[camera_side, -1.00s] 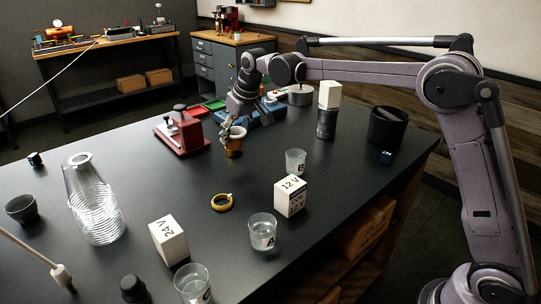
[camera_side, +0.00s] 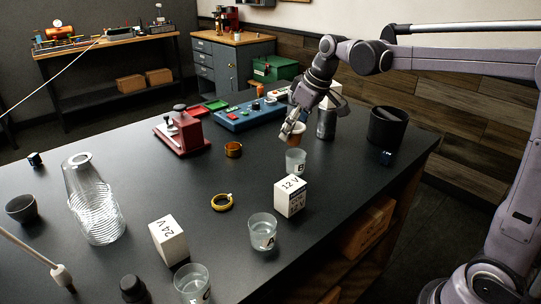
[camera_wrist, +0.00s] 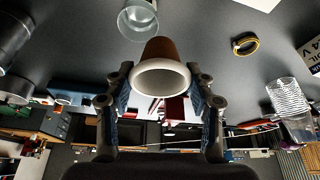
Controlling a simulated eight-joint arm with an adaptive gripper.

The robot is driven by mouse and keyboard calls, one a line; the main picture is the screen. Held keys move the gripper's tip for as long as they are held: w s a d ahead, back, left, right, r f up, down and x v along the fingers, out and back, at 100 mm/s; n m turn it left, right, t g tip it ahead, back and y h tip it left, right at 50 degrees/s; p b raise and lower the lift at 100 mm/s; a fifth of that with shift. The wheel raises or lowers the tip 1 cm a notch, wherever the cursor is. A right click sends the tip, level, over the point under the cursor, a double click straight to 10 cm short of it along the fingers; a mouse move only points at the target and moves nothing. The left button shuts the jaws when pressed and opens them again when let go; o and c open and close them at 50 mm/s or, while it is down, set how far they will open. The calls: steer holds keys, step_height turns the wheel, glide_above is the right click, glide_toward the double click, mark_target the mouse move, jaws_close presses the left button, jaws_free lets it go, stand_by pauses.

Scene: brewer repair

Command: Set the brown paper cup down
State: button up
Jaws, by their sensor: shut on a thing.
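The brown paper cup with a white rim (camera_wrist: 160,50) is between the two fingers of my gripper (camera_wrist: 159,74) in the wrist view. My gripper is shut on it. In the side view my gripper (camera_side: 293,129) and the cup (camera_side: 298,141) are just behind the glass beaker marked B (camera_side: 295,162). The fingers partly hide the cup there. I cannot tell whether its base touches the table. An amber ring-shaped holder (camera_side: 233,150) stands empty to the left on the dark table (camera_side: 255,178).
A dark canister (camera_side: 326,122) is close on the right, with a black bin (camera_side: 387,126) beyond. A blue control panel (camera_side: 248,116) and a red device (camera_side: 182,133) are behind left. A 12 V box (camera_side: 290,196), beaker A (camera_side: 262,233) and a yellow ring (camera_side: 221,202) are in front.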

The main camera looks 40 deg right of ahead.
steer(key=shift+s, duration=0.45)
steer(key=shift+a+f, duration=0.15)
steer(key=shift+f, duration=0.1)
steer(key=w+a+f, duration=0.1)
steer(key=a+f, duration=0.1)
steer(key=a, duration=0.1)
steer(key=w+a+f, duration=0.2)
steer(key=a, duration=0.1)
steer(key=w+a+f, duration=0.1)
steer(key=a+f, duration=0.1)
steer(key=a, duration=0.2)
steer(key=shift+w+f, duration=0.25)
steer(key=shift+f, duration=2.1)
steer(key=shift+f, duration=0.1)
steer(key=o, duration=0.7)
